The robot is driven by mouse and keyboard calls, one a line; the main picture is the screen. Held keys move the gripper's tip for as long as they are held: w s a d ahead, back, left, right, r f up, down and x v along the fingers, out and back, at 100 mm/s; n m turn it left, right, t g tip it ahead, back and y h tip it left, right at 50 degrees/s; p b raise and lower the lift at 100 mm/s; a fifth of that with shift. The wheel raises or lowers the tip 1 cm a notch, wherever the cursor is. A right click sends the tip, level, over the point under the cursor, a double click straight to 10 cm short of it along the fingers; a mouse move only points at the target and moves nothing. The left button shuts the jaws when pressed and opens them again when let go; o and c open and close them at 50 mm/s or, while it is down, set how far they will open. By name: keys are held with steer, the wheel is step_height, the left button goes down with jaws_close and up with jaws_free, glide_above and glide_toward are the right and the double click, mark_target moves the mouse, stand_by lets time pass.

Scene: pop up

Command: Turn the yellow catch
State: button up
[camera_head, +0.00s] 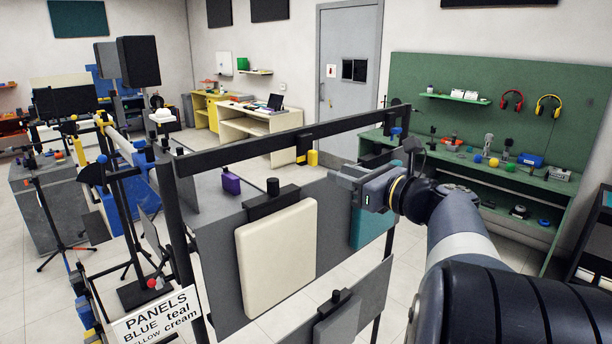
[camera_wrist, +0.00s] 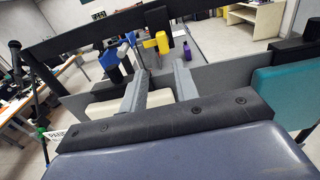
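The yellow catch (camera_head: 313,158) hangs below the black top bar (camera_head: 290,140) of the panel frame in the head view. In the wrist view the yellow catch (camera_wrist: 158,43) lies ahead of the fingertips, slightly above them in the picture. My gripper (camera_head: 345,180) is right of and below the catch in the head view. In the wrist view my gripper (camera_wrist: 160,68) has its two fingers apart, with nothing between them. The cream panel (camera_head: 277,258) hangs upright below. The sign (camera_head: 156,318) reads "PANELS BLUE teal YELLOW cream".
A blue catch (camera_head: 397,134) sits farther right on the bar; the blue piece (camera_wrist: 112,54) left of the yellow catch appears in the wrist view. A teal panel (camera_head: 370,228) and a grey panel (camera_head: 352,310) are close to my arm. A purple block (camera_head: 231,183) stands behind.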

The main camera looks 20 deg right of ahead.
mark_target(316, 159)
steer(key=shift+m+t, duration=0.3)
steer(key=x, duration=0.8)
steer(key=shift+w+d+r, duration=0.1)
steer(key=shift+d+r, duration=0.1)
steer(key=shift+d, duration=0.1)
steer(key=c, duration=0.6)
steer(key=n, duration=0.8)
steer(key=shift+n, duration=0.4)
steer(key=n, duration=0.3)
steer(key=shift+n, duration=0.4)
steer(key=n, duration=0.4)
steer(key=shift+n, duration=0.4)
steer(key=o, duration=0.8)
